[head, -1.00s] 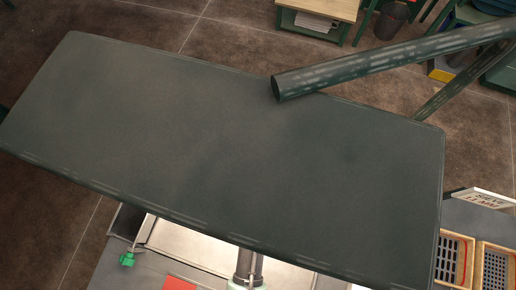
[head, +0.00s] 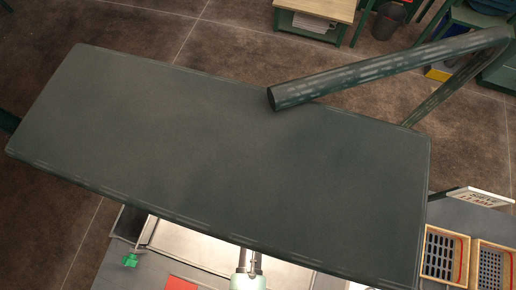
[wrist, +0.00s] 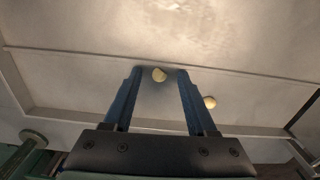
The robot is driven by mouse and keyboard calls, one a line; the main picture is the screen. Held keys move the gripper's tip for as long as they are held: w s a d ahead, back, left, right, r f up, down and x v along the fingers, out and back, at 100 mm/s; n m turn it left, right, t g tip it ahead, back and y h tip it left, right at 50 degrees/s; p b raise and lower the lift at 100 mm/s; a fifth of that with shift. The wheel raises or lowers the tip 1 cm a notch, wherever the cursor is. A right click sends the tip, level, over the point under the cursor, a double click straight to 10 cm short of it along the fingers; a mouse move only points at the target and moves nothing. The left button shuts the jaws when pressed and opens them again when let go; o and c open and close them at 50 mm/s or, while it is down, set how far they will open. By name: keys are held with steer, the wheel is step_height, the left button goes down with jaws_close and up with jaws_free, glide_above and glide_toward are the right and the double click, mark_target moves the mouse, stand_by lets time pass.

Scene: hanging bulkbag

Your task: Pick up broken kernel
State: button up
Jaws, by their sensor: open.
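A second, rounder kernel (wrist: 210,102) lies on the tray just outside the right finger. My gripper (wrist: 160,80) has blue fingers, spread apart and holding nothing. In the head view a large dark green panel hides my gripper and the kernels; only part of the tray (head: 190,240) shows below it.
Slotted wooden boxes (head: 440,258) and a small sign (head: 480,197) stand at right. A raised tray rim (wrist: 85,115) runs near my gripper.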

jaws_close()
stand_by(0.6)
